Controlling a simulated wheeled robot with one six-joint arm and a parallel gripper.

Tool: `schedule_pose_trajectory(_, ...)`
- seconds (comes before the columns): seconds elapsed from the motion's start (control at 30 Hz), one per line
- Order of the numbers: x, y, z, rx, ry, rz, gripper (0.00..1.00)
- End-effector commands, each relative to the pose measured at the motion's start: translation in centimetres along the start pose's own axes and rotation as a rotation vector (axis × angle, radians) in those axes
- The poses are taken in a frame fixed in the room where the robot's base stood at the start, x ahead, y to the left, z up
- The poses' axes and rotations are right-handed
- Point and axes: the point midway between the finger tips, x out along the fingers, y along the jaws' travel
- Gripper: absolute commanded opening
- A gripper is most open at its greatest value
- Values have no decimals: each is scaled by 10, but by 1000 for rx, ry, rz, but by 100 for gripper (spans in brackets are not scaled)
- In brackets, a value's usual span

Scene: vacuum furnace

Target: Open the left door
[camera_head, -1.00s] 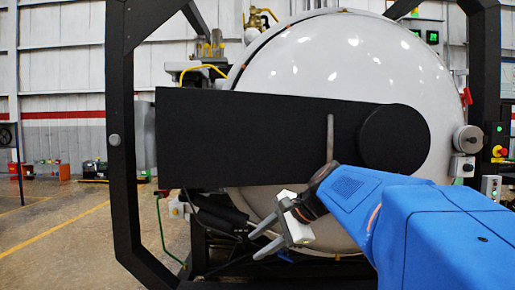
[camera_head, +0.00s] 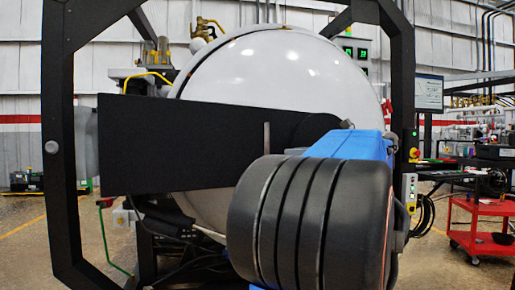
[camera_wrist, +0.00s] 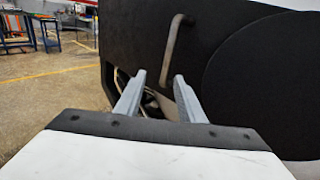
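The furnace's round white door (camera_head: 285,75) fills the middle of the head view and looks closed. A wide black arm plate (camera_head: 180,150) crosses its front. An upright grey metal handle (camera_head: 267,138) stands out from this plate; in the wrist view the bent handle (camera_wrist: 172,50) shows above and beyond the fingertips. My gripper (camera_wrist: 160,85) is open, its two grey fingers apart with nothing between them. It is below the handle and does not touch it. In the head view my blue arm hides the gripper and the lower right of the door.
A black frame (camera_head: 58,150) stands around the furnace, with an upright at each side. A red cart (camera_head: 480,225) stands at the right. A control box with buttons (camera_head: 410,188) is on the right upright. Open floor lies at the left.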

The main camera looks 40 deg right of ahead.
Motion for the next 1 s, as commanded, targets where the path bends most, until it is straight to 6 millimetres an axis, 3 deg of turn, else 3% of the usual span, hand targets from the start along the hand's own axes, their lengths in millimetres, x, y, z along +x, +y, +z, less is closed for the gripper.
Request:
schedule_pose_trajectory(0.17, -12, -17, 11, 40, -37, -24, 36)
schedule_pose_trajectory(0.33, -3, -17, 12, 43, -40, -23, 36)
schedule_pose_trajectory(1.0, 88, -19, 15, 42, -38, -21, 36)
